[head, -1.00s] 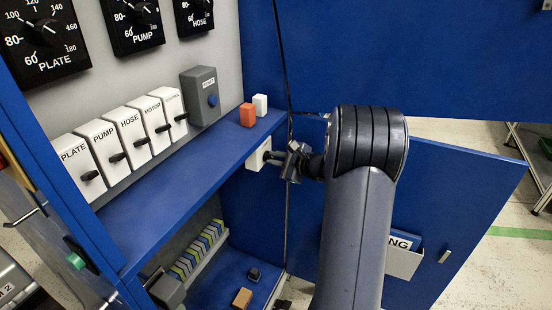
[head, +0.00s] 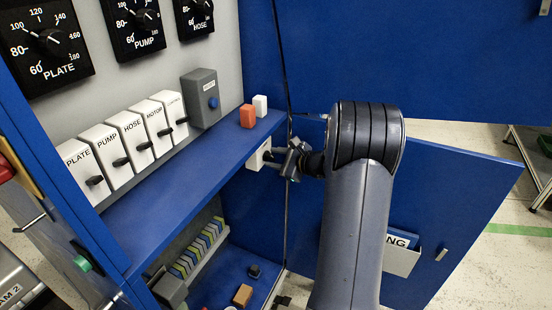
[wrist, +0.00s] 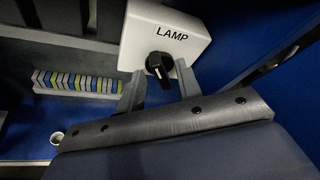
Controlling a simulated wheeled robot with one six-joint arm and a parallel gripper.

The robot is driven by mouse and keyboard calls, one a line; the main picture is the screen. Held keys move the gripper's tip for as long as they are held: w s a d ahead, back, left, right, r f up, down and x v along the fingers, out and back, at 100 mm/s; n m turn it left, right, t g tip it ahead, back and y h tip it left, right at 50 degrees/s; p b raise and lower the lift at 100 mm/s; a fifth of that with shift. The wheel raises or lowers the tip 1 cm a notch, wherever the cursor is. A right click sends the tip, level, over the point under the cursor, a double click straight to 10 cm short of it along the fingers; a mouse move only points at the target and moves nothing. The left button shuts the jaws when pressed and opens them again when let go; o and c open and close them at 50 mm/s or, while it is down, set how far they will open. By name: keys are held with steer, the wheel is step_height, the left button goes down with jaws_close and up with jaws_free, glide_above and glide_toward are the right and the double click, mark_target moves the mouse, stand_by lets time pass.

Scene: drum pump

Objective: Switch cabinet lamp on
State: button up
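The white lamp box (wrist: 164,32), marked LAMP, fills the top middle of the wrist view. Its black rotary knob (wrist: 159,65) has a light pointer mark. In the head view the lamp box (head: 257,155) sits below the front edge of the blue shelf, at its right end. My gripper (wrist: 160,78) is open, with one finger on each side of the knob. The fingers are apart from each other, and I cannot tell whether either touches the knob. In the head view my gripper (head: 278,159) partly hides the knob.
An orange block (head: 247,116) and a white block (head: 260,105) stand on the shelf (head: 185,175) above the lamp box. Labelled white switch boxes (head: 130,135) line the back. The blue cabinet door (head: 450,190) stands open at the right. Coloured terminal strips (head: 200,248) lie below.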

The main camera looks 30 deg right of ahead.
steer(key=v, duration=1.1)
steer(key=shift+w+f, duration=0.1)
steer(key=shift+c, duration=0.4)
